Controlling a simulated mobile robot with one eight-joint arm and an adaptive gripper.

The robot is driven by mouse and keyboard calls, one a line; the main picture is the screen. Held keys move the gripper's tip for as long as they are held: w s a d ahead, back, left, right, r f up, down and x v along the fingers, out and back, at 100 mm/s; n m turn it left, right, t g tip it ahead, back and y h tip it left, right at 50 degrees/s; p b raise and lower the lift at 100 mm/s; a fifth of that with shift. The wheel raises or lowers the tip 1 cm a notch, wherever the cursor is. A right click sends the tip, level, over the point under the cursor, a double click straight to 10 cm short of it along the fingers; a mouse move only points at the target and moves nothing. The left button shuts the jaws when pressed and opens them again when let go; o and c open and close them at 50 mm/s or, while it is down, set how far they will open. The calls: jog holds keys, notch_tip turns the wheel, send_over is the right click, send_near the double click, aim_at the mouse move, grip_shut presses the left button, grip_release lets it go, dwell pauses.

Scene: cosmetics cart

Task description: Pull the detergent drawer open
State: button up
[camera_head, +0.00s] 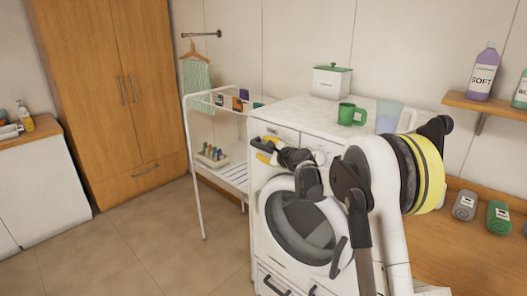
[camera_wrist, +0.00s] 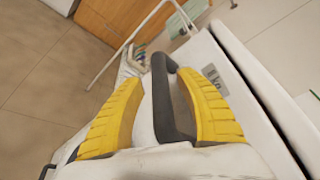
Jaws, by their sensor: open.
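The white washing machine (camera_head: 335,113) stands at the middle, its round glass door shut. The detergent drawer (camera_head: 270,129) is at the upper left of its front and looks closed; my gripper partly hides it. My gripper (camera_head: 264,151) is at the drawer front, with yellow fingers apart. In the wrist view, a dark bar handle (camera_wrist: 170,108) lies between the open yellow fingers of my gripper (camera_wrist: 172,80), one on each side. I see a gap to the left finger; whether the right finger touches the handle is unclear.
A white rack (camera_head: 194,165) with small boxes and bottles stands just left of the machine. A green mug (camera_head: 350,115), a clear cup (camera_head: 389,117) and a green-lidded canister (camera_head: 331,82) stand on the machine top. The floor (camera_head: 140,230) in front is clear.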

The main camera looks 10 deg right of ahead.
jog(key=shift+w, duration=0.3)
grip_shut()
jog(key=shift+a, duration=0.1)
